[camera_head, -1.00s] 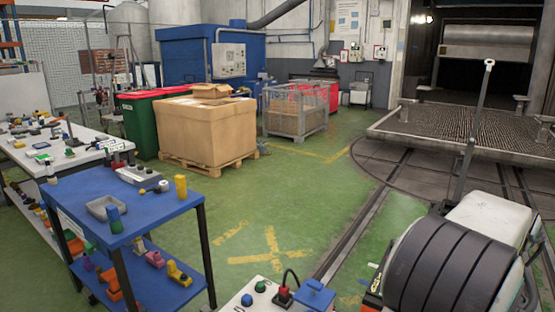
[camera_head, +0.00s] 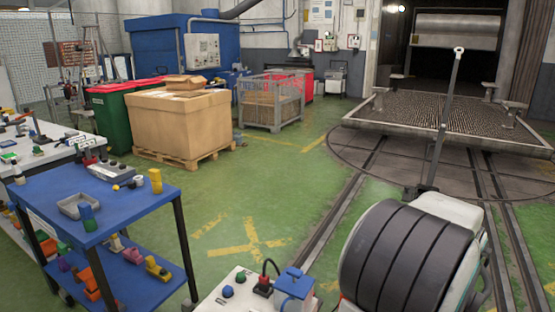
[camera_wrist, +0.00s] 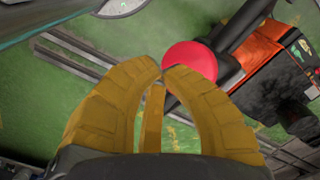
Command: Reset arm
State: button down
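My gripper (camera_wrist: 163,72) shows in the wrist view with two thick, curved yellow fingers. Their tips come together at the middle of the picture, and I see nothing held between them. A narrow yellow strip shows between the fingers. A round red disc (camera_wrist: 190,62) lies beyond the right fingertip, partly covered by it. I cannot tell how far it is from the tip. My gripper is not visible in the head view.
A blue two-tier cart (camera_head: 130,196) stands at the left, with small parts on it. A control box (camera_head: 241,300) with coloured buttons is at the bottom. A cardboard box (camera_head: 180,125) sits on a pallet. Green floor is clear in the middle. Floor rails lead to the turntable (camera_head: 350,160).

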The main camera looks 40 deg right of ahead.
jog(key=w+a+r+n+p, duration=0.3)
jog(key=w+a+n, duration=0.9)
jog(key=a, duration=0.2)
jog(key=w+a+r+n+t+p, duration=0.1)
jog(key=a+r+n, duration=0.3)
jog(key=a, duration=0.4)
jog(key=w+a+r+n+t+p, duration=0.2)
jog(key=a+n, duration=0.4)
jog(key=a, duration=0.3)
jog(key=w+r+p, duration=0.1)
jog(key=w+r, duration=0.1)
jog(key=shift+w+a+n, duration=0.15)
jog(key=shift+w+n, duration=0.15)
jog(key=shift+n, duration=0.1)
